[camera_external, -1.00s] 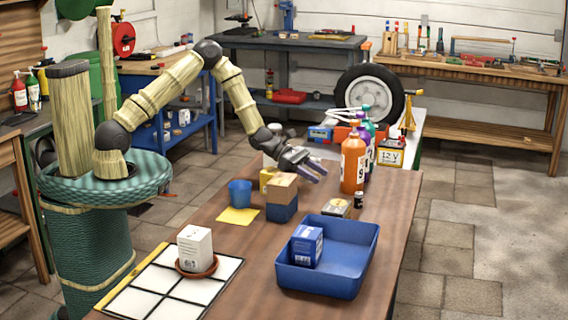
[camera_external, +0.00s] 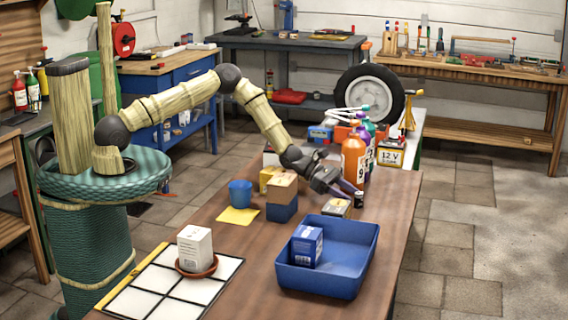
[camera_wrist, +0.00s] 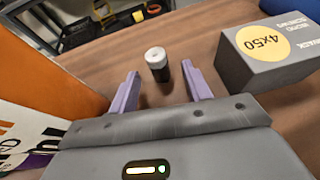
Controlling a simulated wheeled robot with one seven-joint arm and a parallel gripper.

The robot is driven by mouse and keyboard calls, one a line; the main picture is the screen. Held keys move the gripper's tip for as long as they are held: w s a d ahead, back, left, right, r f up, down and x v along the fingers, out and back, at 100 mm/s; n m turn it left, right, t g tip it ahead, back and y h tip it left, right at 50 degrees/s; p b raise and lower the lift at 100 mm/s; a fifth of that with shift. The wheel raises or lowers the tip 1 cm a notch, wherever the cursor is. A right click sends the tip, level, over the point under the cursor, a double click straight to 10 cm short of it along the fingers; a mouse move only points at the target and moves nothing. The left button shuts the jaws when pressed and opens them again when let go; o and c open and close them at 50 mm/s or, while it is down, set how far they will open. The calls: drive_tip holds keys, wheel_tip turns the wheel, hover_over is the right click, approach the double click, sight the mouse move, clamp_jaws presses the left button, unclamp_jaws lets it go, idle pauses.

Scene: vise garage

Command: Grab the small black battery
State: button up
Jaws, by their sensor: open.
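The small black battery (camera_wrist: 157,66) stands upright on the wooden table, with a pale top. In the wrist view it is just beyond and between my two open fingertips. In the external view the battery (camera_external: 359,200) stands beside the orange bottle, close to my gripper (camera_external: 343,193). My gripper (camera_wrist: 160,78) is open, with purple fingers on both sides of the battery's line and nothing held. I cannot tell whether either finger touches it.
A box marked 4x50 (camera_wrist: 268,52) is close on the right in the wrist view. The orange bottle (camera_external: 353,160) crowds the other side. A blue tray (camera_external: 338,278) holding a blue box (camera_external: 306,246) is nearer the camera. Stacked boxes (camera_external: 282,192) stand left.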

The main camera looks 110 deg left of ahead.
sight(363, 208)
drive_tip(key=shift+w+f, duration=0.15)
drive_tip(key=shift+w, duration=0.15)
drive_tip(key=shift+w+d+f, duration=0.1)
drive_tip(key=shift+w+d, duration=0.05)
drive_tip(key=shift+w, duration=0.5)
drive_tip(key=shift+p+x, duration=0.45)
drive_tip(key=shift+x, duration=1.5)
clamp_jaws()
